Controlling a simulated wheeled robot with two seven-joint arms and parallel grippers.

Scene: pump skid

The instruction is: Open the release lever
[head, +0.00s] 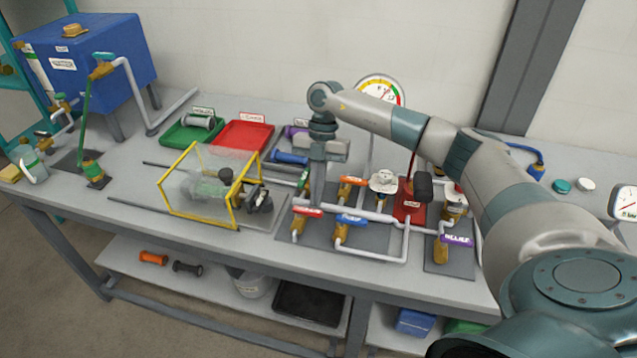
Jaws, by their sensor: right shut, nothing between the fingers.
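My right gripper (317,200) points straight down over the pipework in the middle of the bench, its fingers shut and empty. The fingertips are close to the red valve handle (306,211) and the orange handle (352,181); I cannot tell whether they touch anything. No label clearly reads as the release lever. A red block (408,211) with a black-knobbed lever (423,187) stands to the right of the gripper. A purple handle labelled RELIEF (457,239) lies further right, by my arm. My left gripper is not in view.
A blue handle (352,220) sits on the front pipe. A clear yellow-framed guard (200,181) stands left of the gripper. Behind it are a green tray (177,135) and a red tray (243,135). A round gauge (380,91) stands behind my arm. A blue water tank (95,65) is at far left.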

